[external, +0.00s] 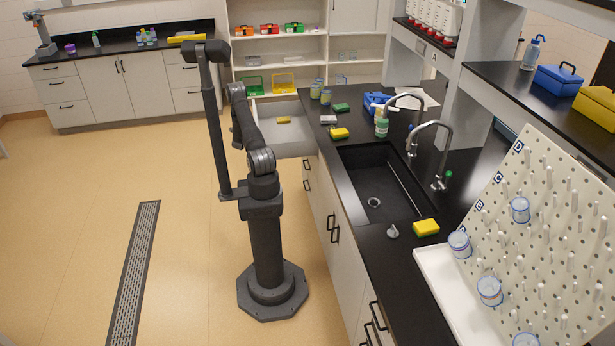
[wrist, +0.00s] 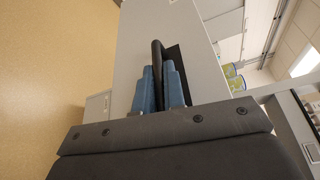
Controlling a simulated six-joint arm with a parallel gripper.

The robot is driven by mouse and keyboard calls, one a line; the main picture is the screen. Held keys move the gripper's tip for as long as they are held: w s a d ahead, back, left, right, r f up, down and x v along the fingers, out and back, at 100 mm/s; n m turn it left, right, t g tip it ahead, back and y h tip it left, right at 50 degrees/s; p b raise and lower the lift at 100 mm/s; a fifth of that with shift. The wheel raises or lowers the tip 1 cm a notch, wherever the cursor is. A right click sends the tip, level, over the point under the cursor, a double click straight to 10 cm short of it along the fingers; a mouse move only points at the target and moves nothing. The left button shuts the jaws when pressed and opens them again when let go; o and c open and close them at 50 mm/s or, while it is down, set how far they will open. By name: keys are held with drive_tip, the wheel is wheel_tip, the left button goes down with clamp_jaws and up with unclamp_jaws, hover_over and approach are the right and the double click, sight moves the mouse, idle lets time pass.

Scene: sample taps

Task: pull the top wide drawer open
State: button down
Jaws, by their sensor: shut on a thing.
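The top wide drawer (external: 290,148) sticks out to the left from the far end of the counter, standing open. A small yellow item (external: 284,120) lies inside it. In the wrist view its light grey front (wrist: 133,45) fills the middle. My gripper (wrist: 159,82) has its two blue fingers on either side of the dark handle (wrist: 157,52), shut on it. In the external view my arm covers the fingers, the handle and most of the drawer front.
The counter holds a black sink (external: 375,185), a tap (external: 435,140), sponges and bottles. Jars (wrist: 234,76) show at the right in the wrist view. A pegboard (external: 550,230) stands at the right. The floor (external: 180,230) left of my base is clear.

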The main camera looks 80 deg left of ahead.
drive_tip(key=c, duration=1.5)
unclamp_jaws()
drive_tip(key=v, duration=1.7)
drive_tip(key=shift+d, duration=0.2)
drive_tip(key=shift+a, duration=0.15)
drive_tip(key=x, duration=1.7)
drive_tip(key=shift+a, duration=0.1)
drive_tip(key=shift+s+d, duration=0.25)
drive_tip(key=shift+d, duration=0.35)
drive_tip(key=v, duration=1.6)
